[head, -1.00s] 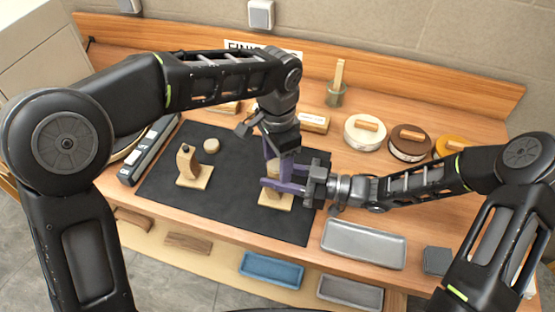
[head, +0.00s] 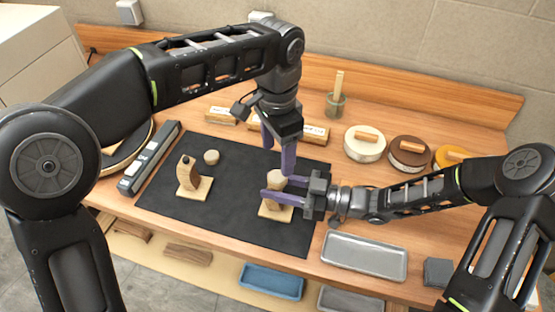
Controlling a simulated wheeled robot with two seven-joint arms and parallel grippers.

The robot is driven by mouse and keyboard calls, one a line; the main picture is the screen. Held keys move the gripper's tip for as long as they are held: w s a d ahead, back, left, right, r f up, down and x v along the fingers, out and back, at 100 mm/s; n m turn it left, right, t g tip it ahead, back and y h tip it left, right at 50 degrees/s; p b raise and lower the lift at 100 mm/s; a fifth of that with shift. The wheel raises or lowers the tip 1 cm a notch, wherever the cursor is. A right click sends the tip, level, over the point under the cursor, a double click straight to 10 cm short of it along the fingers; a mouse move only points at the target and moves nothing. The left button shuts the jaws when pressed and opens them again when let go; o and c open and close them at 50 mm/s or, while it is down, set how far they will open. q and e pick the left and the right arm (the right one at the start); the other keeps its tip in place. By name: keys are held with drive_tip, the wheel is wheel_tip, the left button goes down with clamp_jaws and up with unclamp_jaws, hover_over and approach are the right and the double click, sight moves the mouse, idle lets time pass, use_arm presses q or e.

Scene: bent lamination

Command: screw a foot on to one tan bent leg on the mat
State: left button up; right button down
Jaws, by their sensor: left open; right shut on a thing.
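Two tan bent legs stand on the black mat (head: 236,222), each on a pale square base. The left leg (head: 188,175) is bare, with a dark stud at its top. The right leg (head: 275,198) is between the purple fingers of my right gripper (head: 281,191), which is shut on it. A pale round foot (head: 277,178) sits on top of this leg; how tightly it is seated cannot be told. A second round foot (head: 211,157) lies on the mat behind the left leg. My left gripper (head: 277,147) is open and empty, fingers down, above the right leg.
A grey tray (head: 364,256) lies right of the mat. Round tins (head: 364,144) and a jar with a brush (head: 336,103) stand at the back right. A long dark tool (head: 150,160) borders the mat's left side. The mat's front left is clear.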

use_arm(q)
drive_tip(key=shift+r, duration=0.15)
use_arm(e)
drive_tip(key=c, duration=0.9)
unclamp_jaws()
drive_tip(key=shift+o, duration=0.2)
drive_tip(key=shift+d, duration=0.15)
use_arm(q)
drive_tip(key=shift+f, duration=0.25)
use_arm(e)
drive_tip(key=shift+d, duration=0.3)
use_arm(q)
drive_tip(key=shift+f+b, duration=0.95)
drive_tip(key=shift+b, duration=0.2)
use_arm(e)
drive_tip(key=v, duration=0.6)
drive_tip(key=shift+f, duration=0.1)
drive_tip(key=shift+s+d, duration=0.25)
drive_tip(key=shift+d, duration=0.2)
use_arm(q)
drive_tip(key=shift+f, duration=0.1)
